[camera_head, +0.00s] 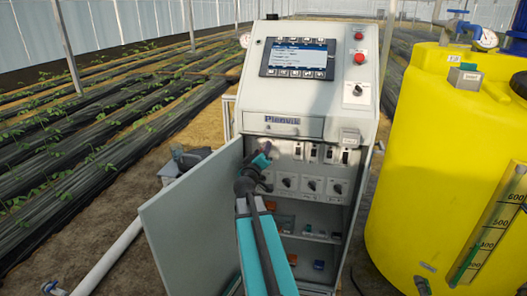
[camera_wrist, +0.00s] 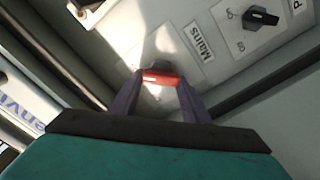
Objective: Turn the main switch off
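The main switch (camera_wrist: 161,78) shows in the wrist view as a red bar with a dark part behind it, beside a label (camera_wrist: 201,42) that reads "Mains". My gripper (camera_wrist: 161,82) has its two dark fingers apart, one at each end of the red bar. I cannot tell whether they press on it. In the head view my gripper (camera_head: 265,158) is at the upper left of the open cabinet's switch panel and hides the main switch there. The switch's setting is not clear.
The cabinet door (camera_head: 190,225) stands open to the left of my arm. Breakers (camera_head: 312,152) and several black rotary knobs (camera_head: 287,183) are close on the right. The console with its screen (camera_head: 297,58) is above. A yellow tank (camera_head: 425,150) stands at the right.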

